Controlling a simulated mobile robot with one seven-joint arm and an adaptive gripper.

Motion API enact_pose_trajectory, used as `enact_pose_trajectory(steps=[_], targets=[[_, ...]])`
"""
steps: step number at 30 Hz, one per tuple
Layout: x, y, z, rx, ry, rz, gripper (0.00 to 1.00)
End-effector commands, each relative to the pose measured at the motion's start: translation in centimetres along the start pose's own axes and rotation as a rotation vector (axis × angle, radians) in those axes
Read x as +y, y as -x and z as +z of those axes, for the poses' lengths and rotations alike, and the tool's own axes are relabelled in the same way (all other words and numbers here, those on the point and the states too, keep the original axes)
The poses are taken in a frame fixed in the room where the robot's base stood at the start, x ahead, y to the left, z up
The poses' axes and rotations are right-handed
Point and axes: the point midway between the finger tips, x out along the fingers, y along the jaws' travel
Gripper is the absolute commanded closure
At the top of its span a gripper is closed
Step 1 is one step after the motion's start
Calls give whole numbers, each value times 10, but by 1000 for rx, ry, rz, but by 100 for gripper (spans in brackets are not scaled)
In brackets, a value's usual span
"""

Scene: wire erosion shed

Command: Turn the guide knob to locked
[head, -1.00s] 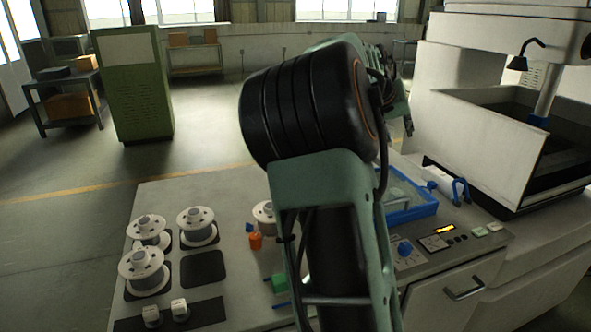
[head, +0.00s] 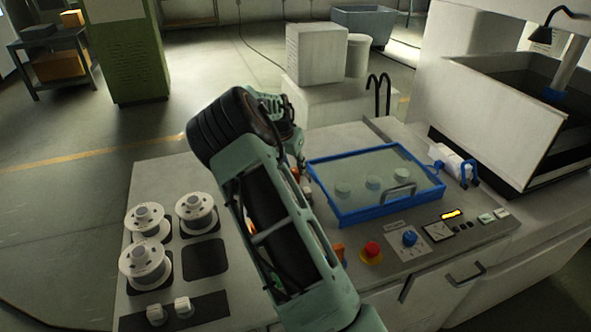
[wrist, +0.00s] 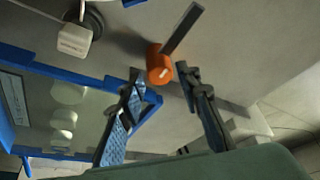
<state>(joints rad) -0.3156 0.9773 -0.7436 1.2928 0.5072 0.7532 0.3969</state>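A blue knob (head: 410,238) sits on a small pale plate with a label too small to read, on the front right of the bench in the head view. I cannot tell which way it points or confirm from the label that it is the guide knob. My gripper (wrist: 160,76) is open and empty in the wrist view. Its two fingers stand apart, with a short orange cylinder (wrist: 158,66) with a pale mark beyond the tips. A dark flat bar (wrist: 184,28) is beside the cylinder. In the head view my arm hides most of the gripper.
A blue-framed tray (head: 376,209) with a clear cover and several pale discs is behind the panel. A red button (head: 371,250) is left of the knob. White spools (head: 145,266) stand at the left. A white machine tank (head: 490,120) bounds the right.

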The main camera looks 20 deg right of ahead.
Motion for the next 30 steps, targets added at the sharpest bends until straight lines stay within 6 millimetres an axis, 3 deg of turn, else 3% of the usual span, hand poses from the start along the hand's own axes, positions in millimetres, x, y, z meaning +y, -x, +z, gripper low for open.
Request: enact_pose_trajectory(steps=[3,9,19,27,30], targets=[[1,-18,0,-1,-1,2,68],[0,-34,-1,0,0,0,68],[0,-37,0,1,0,-1,68],[0,-37,0,1,0,-1,98],[0,-36,0,1,0,-1,100]])
